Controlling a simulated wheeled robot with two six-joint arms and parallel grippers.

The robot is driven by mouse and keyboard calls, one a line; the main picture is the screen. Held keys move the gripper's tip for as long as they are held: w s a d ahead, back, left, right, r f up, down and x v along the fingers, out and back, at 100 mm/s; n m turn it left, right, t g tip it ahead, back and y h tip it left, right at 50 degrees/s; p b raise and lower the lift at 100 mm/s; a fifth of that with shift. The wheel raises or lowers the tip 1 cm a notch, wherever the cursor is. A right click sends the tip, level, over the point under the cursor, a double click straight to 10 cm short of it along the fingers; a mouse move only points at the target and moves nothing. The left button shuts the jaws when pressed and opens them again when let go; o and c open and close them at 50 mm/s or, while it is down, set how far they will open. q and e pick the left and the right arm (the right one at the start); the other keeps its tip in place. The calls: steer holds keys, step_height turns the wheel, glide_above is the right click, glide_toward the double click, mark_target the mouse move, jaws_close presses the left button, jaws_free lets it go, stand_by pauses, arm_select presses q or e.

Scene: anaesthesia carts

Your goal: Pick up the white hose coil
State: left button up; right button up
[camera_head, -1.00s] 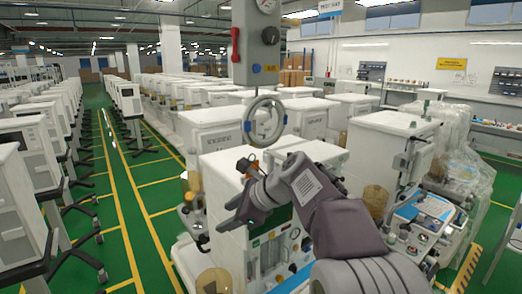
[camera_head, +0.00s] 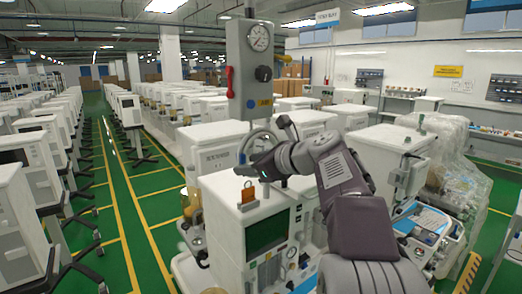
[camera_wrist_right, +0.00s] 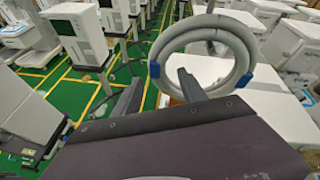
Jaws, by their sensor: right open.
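The white hose coil (camera_wrist_right: 156,62) is a ring with blue cuffs, standing upright just ahead of my right gripper (camera_wrist_right: 160,90) in the right wrist view. My left gripper is out of view.
The grey box (camera_head: 250,75) carries a gauge, a red handle and a black knob. A white machine (camera_head: 225,205) with a dark green screen stands below my right arm. More white machines (camera_head: 375,155) stand in rows, with green floor (camera_head: 130,185) at left.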

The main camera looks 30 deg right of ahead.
mark_target(246, 161)
steer(key=x, duration=0.2)
steer(key=shift+w+a, duration=0.2)
steer(key=shift+w, duration=0.15)
steer(key=shift+w+f, duration=0.3)
steer(key=shift+w, duration=0.1)
steer(key=shift+s+r, duration=0.1)
steer(key=shift+s, duration=0.2)
jaws_close()
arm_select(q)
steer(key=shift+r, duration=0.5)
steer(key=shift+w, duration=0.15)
arm_select(e)
steer(key=shift+w, duration=0.15)
